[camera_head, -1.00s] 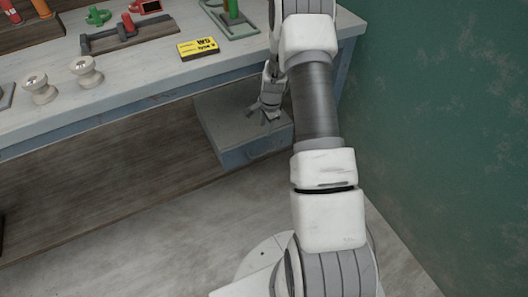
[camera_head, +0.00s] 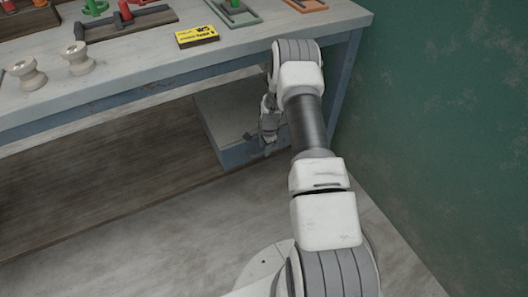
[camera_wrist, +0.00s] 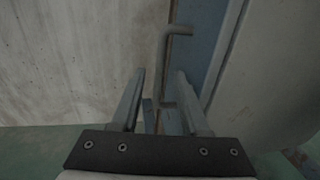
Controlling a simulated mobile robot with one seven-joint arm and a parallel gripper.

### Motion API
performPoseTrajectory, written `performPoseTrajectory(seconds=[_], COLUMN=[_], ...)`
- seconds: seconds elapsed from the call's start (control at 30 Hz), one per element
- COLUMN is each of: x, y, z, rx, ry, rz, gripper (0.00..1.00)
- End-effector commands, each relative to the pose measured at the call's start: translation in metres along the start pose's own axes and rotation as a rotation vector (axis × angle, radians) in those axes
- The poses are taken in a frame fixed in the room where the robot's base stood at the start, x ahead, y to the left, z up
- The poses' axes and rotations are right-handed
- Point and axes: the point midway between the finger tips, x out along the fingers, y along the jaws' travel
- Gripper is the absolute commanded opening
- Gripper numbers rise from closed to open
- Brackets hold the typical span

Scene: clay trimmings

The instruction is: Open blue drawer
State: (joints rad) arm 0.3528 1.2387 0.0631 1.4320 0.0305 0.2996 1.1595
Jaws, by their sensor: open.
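The blue drawer (camera_head: 234,155) is the blue front of a grey box under the workbench in the head view. In the wrist view its blue front (camera_wrist: 203,45) stands at the upper centre, with a grey bar handle (camera_wrist: 161,55) on it. My gripper (camera_head: 268,142) is at the drawer front and hides the handle in the head view. In the wrist view my gripper (camera_wrist: 160,76) is open, its two fingers on either side of the handle. I cannot tell whether either finger touches it. I see no clear gap showing the drawer pulled out.
The workbench (camera_head: 130,75) spans above the box. On it are a yellow box (camera_head: 197,37), two pale spools (camera_head: 77,58) and several tools. A green wall (camera_head: 440,120) stands close on the right. The floor (camera_head: 150,235) in front of the drawer is clear.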

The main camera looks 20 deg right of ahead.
Motion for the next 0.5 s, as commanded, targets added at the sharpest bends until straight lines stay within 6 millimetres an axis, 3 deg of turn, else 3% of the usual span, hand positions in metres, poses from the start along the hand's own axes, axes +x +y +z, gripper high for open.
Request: performPoseTrajectory(seconds=[0.13, 0.43, 0.5], x=[0.0123, 0.0135, 0.0135], y=[0.0000, -0.0003, -0.0003], z=[0.0001, 0.0001, 0.0001], rx=[0.001, 0.001, 0.001], ry=[0.000, 0.000, 0.000], rz=[0.000, 0.000, 0.000], gripper=[0.45, 0.45, 0.36])
